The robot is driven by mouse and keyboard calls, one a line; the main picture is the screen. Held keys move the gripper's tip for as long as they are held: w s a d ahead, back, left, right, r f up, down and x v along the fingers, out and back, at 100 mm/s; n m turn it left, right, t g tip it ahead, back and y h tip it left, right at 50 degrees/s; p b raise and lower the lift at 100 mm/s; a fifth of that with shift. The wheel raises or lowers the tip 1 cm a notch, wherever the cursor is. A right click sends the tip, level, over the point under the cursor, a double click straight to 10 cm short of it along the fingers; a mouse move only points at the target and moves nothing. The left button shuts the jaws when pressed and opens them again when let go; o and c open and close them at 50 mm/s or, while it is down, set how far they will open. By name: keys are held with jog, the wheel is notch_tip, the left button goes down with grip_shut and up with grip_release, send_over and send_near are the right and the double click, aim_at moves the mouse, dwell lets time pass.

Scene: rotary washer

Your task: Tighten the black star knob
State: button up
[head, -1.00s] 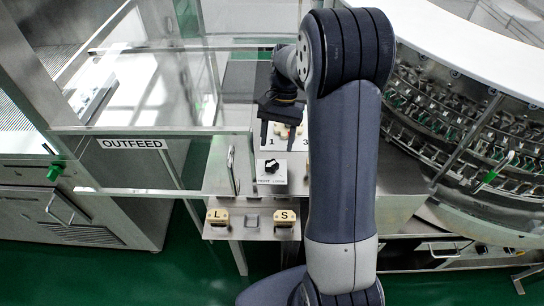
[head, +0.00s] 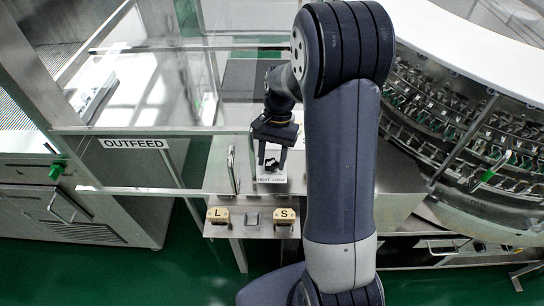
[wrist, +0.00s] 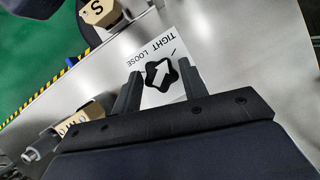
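The black star knob (wrist: 160,74) has a white arrow on top and sits on a white plate (wrist: 150,50) marked TIGHT and LOOSE. In the wrist view the arrow points up and to the right, nearer the word TIGHT than LOOSE. In the head view the knob (head: 271,163) shows just below my gripper (head: 271,160). My gripper (wrist: 157,85) is open, its two fingers on either side of the knob. I cannot tell whether they are down at the knob's height or touch it.
Tan blocks marked L (head: 218,215) and S (head: 285,215) sit on a small shelf in front. A thin upright panel (head: 232,170) stands left of the knob. The rotary washer (head: 460,120) is at the right, and an OUTFEED sign (head: 133,143) hangs at the left.

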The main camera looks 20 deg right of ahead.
jog(key=c, duration=0.6)
jog(key=shift+m+t, duration=0.3)
jog(key=shift+m, duration=0.4)
jog(key=o, duration=0.9)
jog(key=shift+o, duration=0.2)
jog(key=v, duration=0.3)
jog(key=shift+w+f, duration=0.1)
jog(key=w+d, duration=0.4)
jog(key=w+d+b, duration=0.1)
jog(key=w+d, duration=0.3)
jog(key=w, duration=0.1)
jog(key=shift+s, duration=0.1)
